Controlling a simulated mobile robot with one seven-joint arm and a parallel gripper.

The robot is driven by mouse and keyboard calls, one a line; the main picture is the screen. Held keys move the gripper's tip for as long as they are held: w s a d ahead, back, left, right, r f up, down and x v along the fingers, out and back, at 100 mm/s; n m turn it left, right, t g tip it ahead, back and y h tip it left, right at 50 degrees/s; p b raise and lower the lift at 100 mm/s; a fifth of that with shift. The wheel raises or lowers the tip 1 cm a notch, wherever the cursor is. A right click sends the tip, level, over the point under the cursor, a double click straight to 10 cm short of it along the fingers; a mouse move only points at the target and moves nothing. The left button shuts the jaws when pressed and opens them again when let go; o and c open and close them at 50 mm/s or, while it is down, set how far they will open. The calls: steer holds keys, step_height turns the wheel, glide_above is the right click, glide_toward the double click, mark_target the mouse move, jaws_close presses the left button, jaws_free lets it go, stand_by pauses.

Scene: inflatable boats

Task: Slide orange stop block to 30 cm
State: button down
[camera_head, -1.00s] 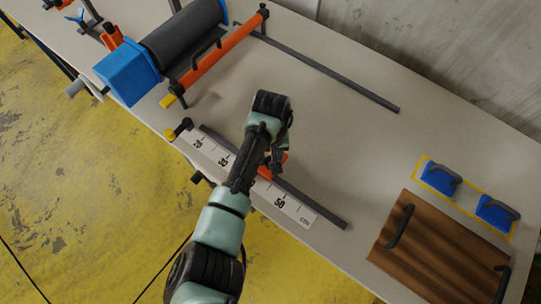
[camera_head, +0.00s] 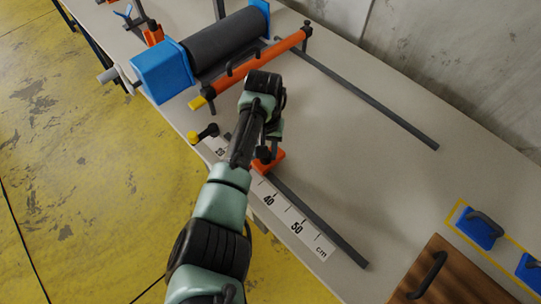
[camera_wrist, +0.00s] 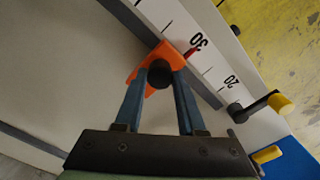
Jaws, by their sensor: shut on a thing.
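The orange stop block (camera_head: 268,163) sits on the dark rail (camera_head: 318,220) beside the white centimetre scale (camera_head: 290,222). In the wrist view the orange block (camera_wrist: 148,62) carries a black knob (camera_wrist: 159,75) between my fingers. Its small red pointer (camera_wrist: 190,51) is right by the number 30 on the scale (camera_wrist: 215,65); exact alignment with a tick is unclear. My gripper (camera_wrist: 160,68) is shut on the knob. My arm partly hides it in the head view.
A black lever with a yellow tip (camera_head: 203,134) stands at the scale's low end. A blue-ended roller (camera_head: 228,45) and orange bar (camera_head: 260,68) lie behind. The middle of the table is clear.

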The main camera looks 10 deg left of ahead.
steer(key=c, duration=0.5)
jaws_free()
step_height(320, 180, up, 13)
stand_by(0.5)
